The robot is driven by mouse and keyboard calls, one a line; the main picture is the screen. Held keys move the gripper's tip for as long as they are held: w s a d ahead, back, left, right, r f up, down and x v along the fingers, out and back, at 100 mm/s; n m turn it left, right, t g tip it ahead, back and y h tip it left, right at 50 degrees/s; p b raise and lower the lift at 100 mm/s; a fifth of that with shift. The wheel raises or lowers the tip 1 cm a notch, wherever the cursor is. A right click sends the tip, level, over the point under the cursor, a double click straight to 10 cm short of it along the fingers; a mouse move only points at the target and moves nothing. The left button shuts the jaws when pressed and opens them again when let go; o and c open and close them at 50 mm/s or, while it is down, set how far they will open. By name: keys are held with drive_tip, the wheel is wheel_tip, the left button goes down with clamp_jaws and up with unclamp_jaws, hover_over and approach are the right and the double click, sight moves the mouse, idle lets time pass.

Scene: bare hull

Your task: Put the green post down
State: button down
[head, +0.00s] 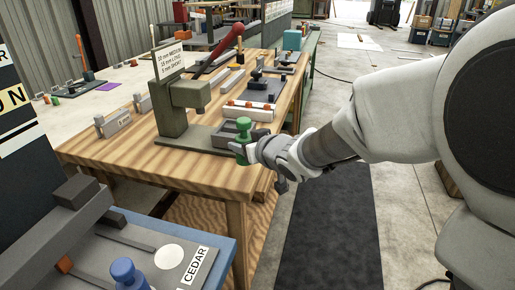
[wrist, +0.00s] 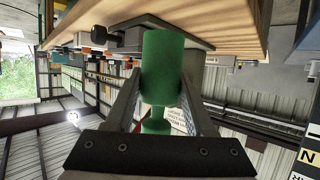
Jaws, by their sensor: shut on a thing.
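The green post (head: 243,129) is in my gripper (head: 249,151), near the front right corner of the wooden table (head: 190,172). It looks upright in the head view. In the wrist view the green post (wrist: 163,62) stands between the two fingers of my gripper (wrist: 162,95), which are shut on it. The fingers hide part of its lower end in the head view. I cannot tell whether the post touches anything below it.
A grey-green press (head: 172,105) with a red lever stands on the table beside the post. A white rail with orange pieces (head: 248,110) lies behind. A blue-edged bench (head: 222,262) with a blue post (head: 126,272) is at the front left. A dark mat (head: 330,230) covers the floor.

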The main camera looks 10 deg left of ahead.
sight(241, 158)
drive_tip(key=shift+a+f, duration=0.2)
drive_tip(key=shift+a, duration=0.35)
drive_tip(key=shift+w+f+b, duration=0.1)
drive_tip(key=shift+f+b, duration=1.1)
drive_tip(key=shift+f, duration=0.75)
drive_tip(key=shift+f, duration=0.2)
drive_tip(key=shift+c, duration=1.3)
unclamp_jaws()
